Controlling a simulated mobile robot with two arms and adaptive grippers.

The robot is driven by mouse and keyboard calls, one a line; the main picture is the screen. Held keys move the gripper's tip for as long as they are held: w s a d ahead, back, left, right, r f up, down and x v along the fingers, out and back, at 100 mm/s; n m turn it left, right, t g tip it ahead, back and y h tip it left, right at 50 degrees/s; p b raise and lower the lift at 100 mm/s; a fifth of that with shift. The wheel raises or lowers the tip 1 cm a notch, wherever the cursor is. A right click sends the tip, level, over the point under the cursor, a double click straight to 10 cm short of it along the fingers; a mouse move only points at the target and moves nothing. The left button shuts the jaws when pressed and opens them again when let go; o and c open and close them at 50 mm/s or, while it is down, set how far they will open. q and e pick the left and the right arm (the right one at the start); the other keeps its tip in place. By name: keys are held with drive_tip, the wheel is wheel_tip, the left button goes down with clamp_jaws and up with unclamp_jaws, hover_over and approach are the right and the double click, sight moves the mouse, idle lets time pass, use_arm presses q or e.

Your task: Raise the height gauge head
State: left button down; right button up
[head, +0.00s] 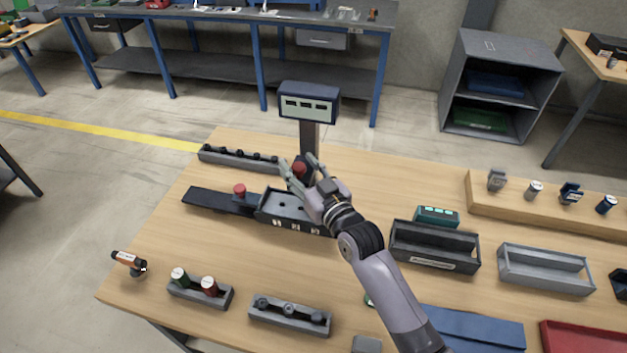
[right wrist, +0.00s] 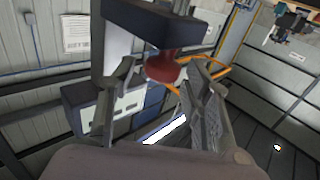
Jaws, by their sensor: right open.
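The height gauge stands on the wooden table, with a grey column (head: 309,137) and a dark blue display box (head: 309,103) on top. A red knob (head: 299,169) shows low in front of the column. In the right wrist view the red knob (right wrist: 164,68) hangs under a dark block (right wrist: 150,22), which looks like the gauge head. My right gripper (head: 299,163) is open, with a finger on either side of the knob. Whether the fingers touch it I cannot tell. The gripper hides part of the gauge's lower end. My left gripper is not in view.
A dark rail with a second red knob (head: 239,190) and a grey tray (head: 279,208) lie left of my right arm. A long grey rack (head: 240,160) is behind them. Grey bins (head: 433,247) stand to the right.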

drive_tip(key=v, duration=1.1)
